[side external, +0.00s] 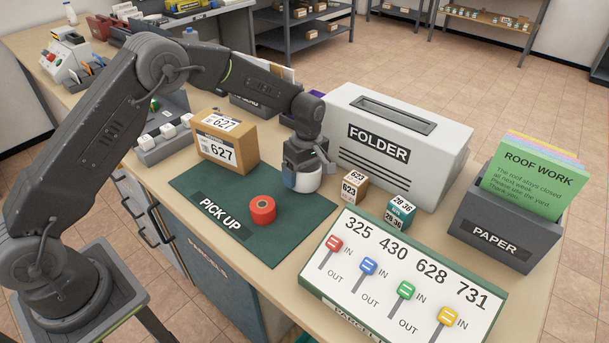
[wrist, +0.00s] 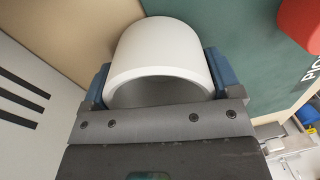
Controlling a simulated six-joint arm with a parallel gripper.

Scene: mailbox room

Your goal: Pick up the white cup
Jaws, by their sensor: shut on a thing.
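The white cup (wrist: 165,55) is between the two blue finger pads of my gripper (wrist: 160,88) in the wrist view, and my gripper is shut on it. The cup's round opening faces the gripper body. In the side view the cup (side external: 303,182) shows below my gripper (side external: 305,172), at the back right edge of the green mat (side external: 290,233). Part of the cup is hidden by the gripper. I cannot tell whether its base touches the mat.
A cardboard box (side external: 225,145) marked 627 stands left of my gripper. The white FOLDER box (side external: 400,140) is close behind right. Small cubes (side external: 354,187) (side external: 400,211), a lever panel (side external: 400,275) and a PAPER holder (side external: 500,230) stand right.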

